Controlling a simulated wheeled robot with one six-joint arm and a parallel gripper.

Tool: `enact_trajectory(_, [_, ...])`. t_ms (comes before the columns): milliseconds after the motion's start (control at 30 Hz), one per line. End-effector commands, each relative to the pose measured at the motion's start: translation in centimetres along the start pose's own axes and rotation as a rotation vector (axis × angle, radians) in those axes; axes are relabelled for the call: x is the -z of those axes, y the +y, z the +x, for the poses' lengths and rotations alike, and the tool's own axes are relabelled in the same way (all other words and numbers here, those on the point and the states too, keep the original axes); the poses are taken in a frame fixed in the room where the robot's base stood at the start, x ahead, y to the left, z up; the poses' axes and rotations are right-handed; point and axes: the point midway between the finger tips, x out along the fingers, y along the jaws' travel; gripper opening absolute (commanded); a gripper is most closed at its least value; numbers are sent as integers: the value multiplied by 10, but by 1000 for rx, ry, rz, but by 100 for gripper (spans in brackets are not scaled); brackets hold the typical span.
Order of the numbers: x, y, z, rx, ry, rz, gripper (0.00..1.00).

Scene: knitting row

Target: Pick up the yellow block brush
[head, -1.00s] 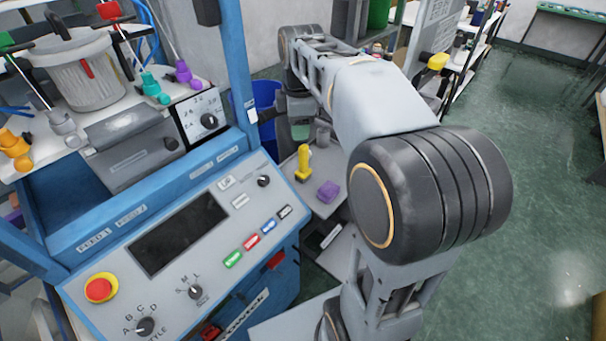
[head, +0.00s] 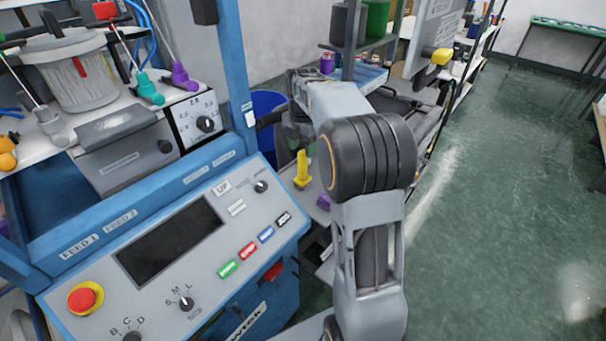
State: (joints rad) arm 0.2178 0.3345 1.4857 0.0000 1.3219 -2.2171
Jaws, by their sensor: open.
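A yellow, upright, handle-shaped thing (head: 302,171), which looks like the yellow block brush, stands on a low pale surface right of the blue machine. Its bristles cannot be made out. My gripper (head: 293,136) is small and dark, seen beyond my arm, just above and behind the yellow thing in the picture. It is open and holds nothing that I can see. Its fingertips are hard to make out, and whether it touches the yellow thing cannot be told.
A purple block (head: 323,202) lies close right of the yellow thing, partly behind my arm. The blue machine's control panel (head: 170,240) fills the left. A blue bin (head: 268,106) stands behind. Green floor is open on the right.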

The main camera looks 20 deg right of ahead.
Motion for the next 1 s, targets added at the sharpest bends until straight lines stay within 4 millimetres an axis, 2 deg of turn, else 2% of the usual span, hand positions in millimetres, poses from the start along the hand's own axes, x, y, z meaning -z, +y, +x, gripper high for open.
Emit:
enact_trajectory(167, [0,0,9,2,1,0,53])
enact_trajectory(533, [-2,1,52,2,1,0,53])
enact_trajectory(867, [-2,1,57,-1,-1,0,53])
enact_trajectory(1000, [-2,1,57,-1,0,0,40])
